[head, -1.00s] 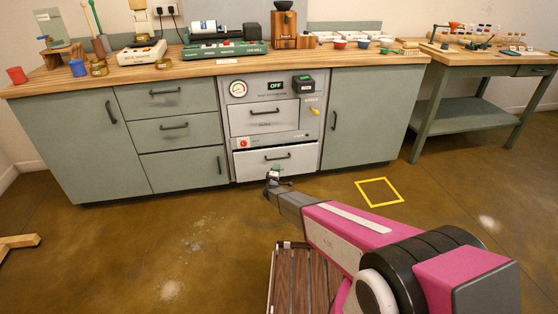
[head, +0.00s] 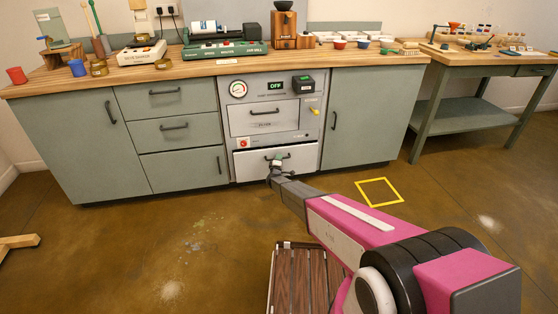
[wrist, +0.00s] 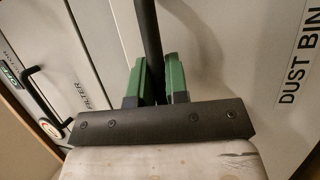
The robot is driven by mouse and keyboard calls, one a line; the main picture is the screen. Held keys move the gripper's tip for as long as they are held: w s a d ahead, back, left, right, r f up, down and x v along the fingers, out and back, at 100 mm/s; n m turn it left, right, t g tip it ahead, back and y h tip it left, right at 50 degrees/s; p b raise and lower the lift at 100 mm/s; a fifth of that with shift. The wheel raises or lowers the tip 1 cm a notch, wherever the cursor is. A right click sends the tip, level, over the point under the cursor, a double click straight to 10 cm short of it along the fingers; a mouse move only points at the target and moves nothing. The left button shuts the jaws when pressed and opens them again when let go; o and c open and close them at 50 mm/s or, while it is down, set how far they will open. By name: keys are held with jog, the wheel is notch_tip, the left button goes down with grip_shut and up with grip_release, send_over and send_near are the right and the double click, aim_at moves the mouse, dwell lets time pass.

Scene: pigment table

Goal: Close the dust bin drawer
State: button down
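The dust bin drawer (head: 247,167) is the pale lower drawer of the grey dust extractor cabinet. Its front stands slightly forward, with a dark gap along its top edge. Its dark handle (head: 291,155) runs across the upper part of the front. My gripper (head: 276,162) is at the left-centre of this handle. In the wrist view, the green fingers (wrist: 159,82) are close on either side of the black handle bar (wrist: 149,35), which fills the space between them. The "DUST BIN" lettering (wrist: 299,68) shows on the drawer front (wrist: 245,60) at right.
Above is the filter drawer (head: 240,122) with its own handle. Green-grey cabinets (head: 65,150) flank the extractor under the wooden worktop. A yellow square (head: 379,192) marks the floor at right. The floor before the drawer is mostly clear.

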jog(key=shift+w+a, duration=0.2)
jog(key=shift+w, duration=0.5)
jog(key=shift+w+a, duration=0.2)
jog(key=shift+w, duration=0.5)
jog(key=shift+w+a, duration=0.2)
jog(key=shift+w, duration=0.5)
jog(key=c, duration=1.4)
grip_release()
jog(key=v, duration=1.1)
